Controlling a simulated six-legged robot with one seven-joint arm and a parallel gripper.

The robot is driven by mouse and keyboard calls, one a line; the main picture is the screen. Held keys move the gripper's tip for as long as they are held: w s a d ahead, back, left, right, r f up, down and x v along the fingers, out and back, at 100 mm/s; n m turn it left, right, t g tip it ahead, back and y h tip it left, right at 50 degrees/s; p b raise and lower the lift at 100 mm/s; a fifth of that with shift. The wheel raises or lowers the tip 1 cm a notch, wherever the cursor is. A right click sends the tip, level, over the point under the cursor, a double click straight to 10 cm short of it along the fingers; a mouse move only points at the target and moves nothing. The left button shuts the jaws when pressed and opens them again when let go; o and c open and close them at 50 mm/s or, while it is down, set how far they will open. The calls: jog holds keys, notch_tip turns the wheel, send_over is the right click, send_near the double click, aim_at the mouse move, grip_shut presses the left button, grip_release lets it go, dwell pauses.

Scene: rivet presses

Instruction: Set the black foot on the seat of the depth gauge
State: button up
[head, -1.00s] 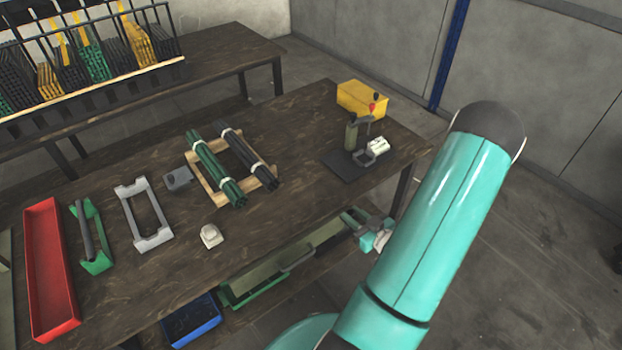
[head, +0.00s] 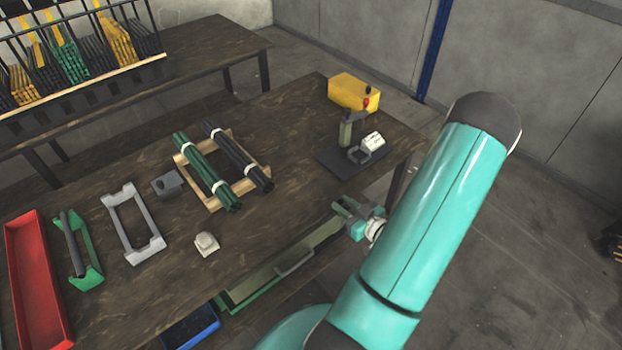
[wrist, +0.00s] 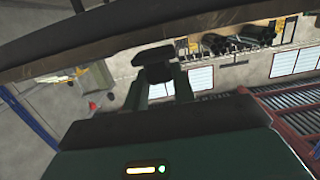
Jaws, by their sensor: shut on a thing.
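My gripper (head: 345,207) is at the table's near right edge in the head view, below and in front of the dark base plate. In the wrist view its teal fingers (wrist: 160,88) are shut on the black foot (wrist: 157,64), a small dark block at the fingertips. In the head view the foot cannot be made out clearly.
A yellow box (head: 353,91) stands behind the plate. Green and black rod bundles lie on a wooden rack (head: 210,201). A grey frame (head: 118,232), white block (head: 206,243) and red tray (head: 20,265) are further left. An open drawer (head: 275,272) juts out below the edge.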

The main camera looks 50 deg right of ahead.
aim_at(313, 186)
jog(key=w, duration=0.4)
jog(key=w+d, duration=0.1)
jog(key=w, duration=0.9)
jog(key=shift+w+d+f, duration=0.1)
jog(key=shift+d, duration=0.2)
jog(key=shift+f, duration=0.2)
jog(key=o, duration=1)
